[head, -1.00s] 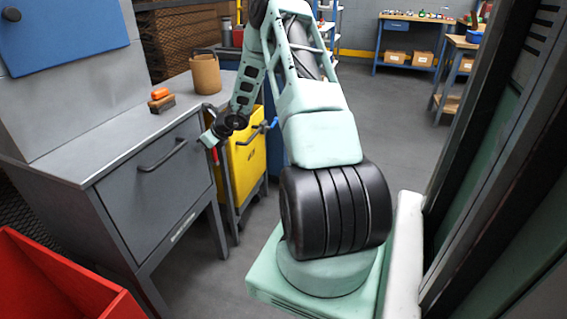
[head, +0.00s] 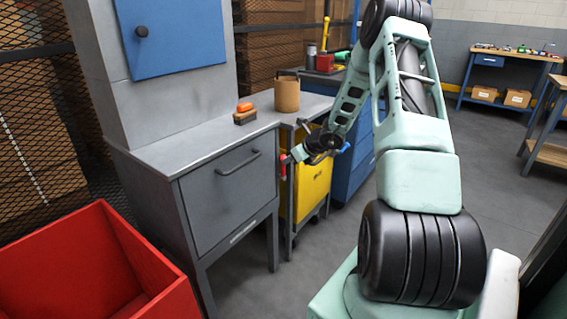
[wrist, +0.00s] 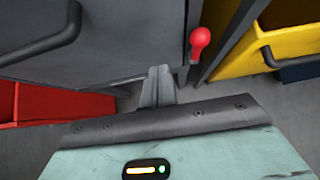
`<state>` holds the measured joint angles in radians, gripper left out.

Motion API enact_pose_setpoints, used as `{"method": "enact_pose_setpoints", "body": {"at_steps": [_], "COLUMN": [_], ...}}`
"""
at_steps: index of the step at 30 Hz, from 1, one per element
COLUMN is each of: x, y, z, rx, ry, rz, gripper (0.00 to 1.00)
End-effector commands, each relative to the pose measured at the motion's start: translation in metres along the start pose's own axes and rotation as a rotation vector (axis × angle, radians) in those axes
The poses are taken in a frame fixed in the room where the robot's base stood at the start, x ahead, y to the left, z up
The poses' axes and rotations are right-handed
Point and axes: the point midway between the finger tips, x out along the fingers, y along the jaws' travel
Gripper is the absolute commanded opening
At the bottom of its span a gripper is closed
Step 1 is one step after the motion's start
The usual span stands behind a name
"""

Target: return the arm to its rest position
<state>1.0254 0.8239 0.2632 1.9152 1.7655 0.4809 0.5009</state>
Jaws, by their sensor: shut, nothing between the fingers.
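My arm rises from my base at the right of the head view and bends over and down to the left. My gripper (head: 290,160) hangs in front of the grey workbench's right end, near the yellow cart. In the wrist view my gripper (wrist: 158,72) shows its fingers together with nothing between them. A red knob (wrist: 200,38) shows just right of the fingertips in the wrist view. Whether the fingers touch anything is not clear.
A red bin (head: 100,262) is at lower left. A blue door (head: 175,38) hangs above. Open floor lies at right.

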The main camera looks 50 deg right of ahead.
Motion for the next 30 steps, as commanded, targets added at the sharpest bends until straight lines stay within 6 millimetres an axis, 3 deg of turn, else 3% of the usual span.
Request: {"method": "enact_pose_setpoints", "body": {"at_steps": [3, 9, 23, 26, 29, 30], "x": [-0.024, -0.051, -0.060, -0.054, -0.048, -0.045], "y": [-0.001, -0.001, 0.005, 0.030, 0.081, 0.108], "z": [0.001, 0.000, 0.002, 0.016, 0.040, 0.050], "rx": [0.000, 0.000, -0.016, -0.103, -0.279, -0.369], "ry": [0.001, 0.002, 0.002, 0.007, 0.012, 0.013], "rz": [-0.003, -0.002, 0.009, 0.059, 0.156, 0.205], "gripper": [0.00, 0.00, 0.00, 0.00, 0.00, 0.00]}}
